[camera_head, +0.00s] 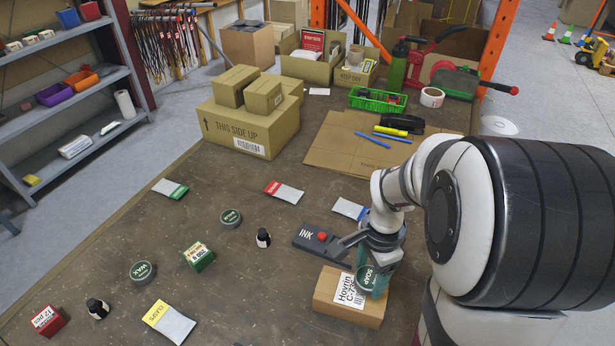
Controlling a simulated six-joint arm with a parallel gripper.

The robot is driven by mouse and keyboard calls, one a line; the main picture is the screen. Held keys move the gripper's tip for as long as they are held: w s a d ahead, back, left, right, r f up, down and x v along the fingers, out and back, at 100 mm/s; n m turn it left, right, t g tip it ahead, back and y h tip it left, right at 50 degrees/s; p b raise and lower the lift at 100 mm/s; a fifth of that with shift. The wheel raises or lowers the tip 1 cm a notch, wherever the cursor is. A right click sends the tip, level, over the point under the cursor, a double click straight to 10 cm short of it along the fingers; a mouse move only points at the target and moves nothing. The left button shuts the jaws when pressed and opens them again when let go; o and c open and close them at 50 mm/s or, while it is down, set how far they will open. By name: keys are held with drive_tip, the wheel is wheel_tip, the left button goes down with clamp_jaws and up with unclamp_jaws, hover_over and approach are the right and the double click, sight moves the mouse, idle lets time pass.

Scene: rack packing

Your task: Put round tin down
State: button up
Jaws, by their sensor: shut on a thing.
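A round tin (364,279) with a dark green top marked SOAP is between the teal fingers of my gripper (370,278), which is shut on it. The tin is over the right part of a cardboard box (328,299) with a white Hovrin label. I cannot tell whether the tin touches the box top. The fingers hide part of the tin's side. Another round green tin (231,217) lies on the table at centre left. A round tin marked WAX (143,271) lies farther left.
A dark INK device (318,238) with a red button is just left of my gripper. Sachets, small boxes and black bottles (263,238) are spread over the brown table (225,300). Large cartons (250,127) and flat cardboard (330,150) lie at the back.

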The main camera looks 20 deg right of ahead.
sight(357, 272)
drive_tip(key=shift+w+a+f, duration=0.75)
drive_tip(key=shift+w+f, duration=0.15)
drive_tip(key=shift+w, duration=0.1)
drive_tip(key=shift+w+f, duration=0.1)
drive_tip(key=shift+f, duration=1.8)
drive_tip(key=o, duration=1.4)
drive_tip(key=shift+f, duration=0.15)
wheel_tip(357, 272, up, 12)
drive_tip(key=s+a+r+n+y, duration=0.1)
drive_tip(key=s+a+r+n, duration=0.1)
drive_tip(key=s+a+n, duration=1)
drive_tip(key=s+a, duration=0.3)
drive_tip(key=s, duration=0.1)
drive_tip(key=shift+r+y, duration=0.25)
drive_tip(key=shift+y, duration=0.15)
